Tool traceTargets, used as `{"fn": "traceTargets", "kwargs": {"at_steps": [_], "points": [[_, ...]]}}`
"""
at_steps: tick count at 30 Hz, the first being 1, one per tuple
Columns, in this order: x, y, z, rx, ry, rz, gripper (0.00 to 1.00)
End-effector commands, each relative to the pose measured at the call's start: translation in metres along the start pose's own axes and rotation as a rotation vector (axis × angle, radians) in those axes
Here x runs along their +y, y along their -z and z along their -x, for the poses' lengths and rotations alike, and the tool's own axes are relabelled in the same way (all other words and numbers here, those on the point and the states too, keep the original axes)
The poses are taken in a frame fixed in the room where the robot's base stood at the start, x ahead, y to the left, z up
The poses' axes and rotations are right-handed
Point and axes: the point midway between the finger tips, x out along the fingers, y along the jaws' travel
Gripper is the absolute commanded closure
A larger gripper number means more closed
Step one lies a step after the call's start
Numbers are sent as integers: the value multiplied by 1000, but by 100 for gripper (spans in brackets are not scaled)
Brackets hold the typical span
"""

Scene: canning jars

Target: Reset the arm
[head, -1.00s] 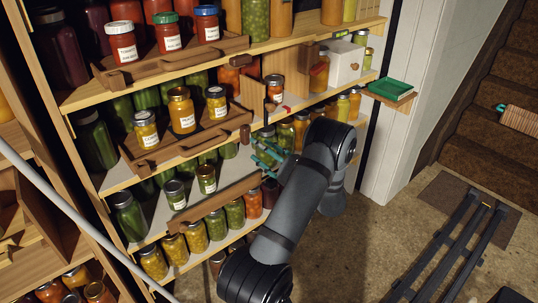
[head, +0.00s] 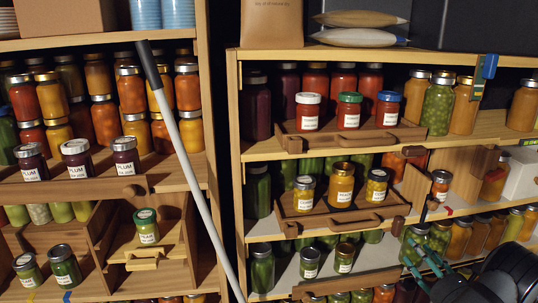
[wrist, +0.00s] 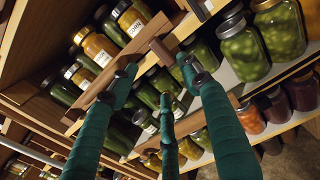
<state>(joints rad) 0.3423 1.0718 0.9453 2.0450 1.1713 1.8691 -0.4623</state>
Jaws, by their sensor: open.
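My gripper (head: 424,258) is at the lower right of the head view, with teal fingers in front of the right shelf unit. My dark arm behind it runs off the right edge. In the wrist view my gripper (wrist: 158,80) has its teal fingers spread apart, with nothing held between them. Beyond the fingertips are a wooden tray handle (wrist: 160,50) and small jars on the shelf. I cannot tell whether any fingertip touches the shelf.
The right shelf unit holds a tray with three tomato jars (head: 349,111) and a lower tray with three yellow jars (head: 341,184). A pale pole (head: 190,150) leans before the left shelves. Large green jars (wrist: 240,45) stand near my fingers.

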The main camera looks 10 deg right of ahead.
Motion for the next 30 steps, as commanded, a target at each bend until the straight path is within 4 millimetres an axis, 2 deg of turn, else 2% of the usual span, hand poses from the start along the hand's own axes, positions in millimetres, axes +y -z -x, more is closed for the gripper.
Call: {"fn": "traceTargets", "kwargs": {"at_steps": [9,16,21,30], "points": [[2,0,-61,0,-6,2,52],[1,0,-97,-1,-2,1,52],[1,0,-111,0,-1,-3,52],[1,0,-110,0,-1,-40,52]]}}
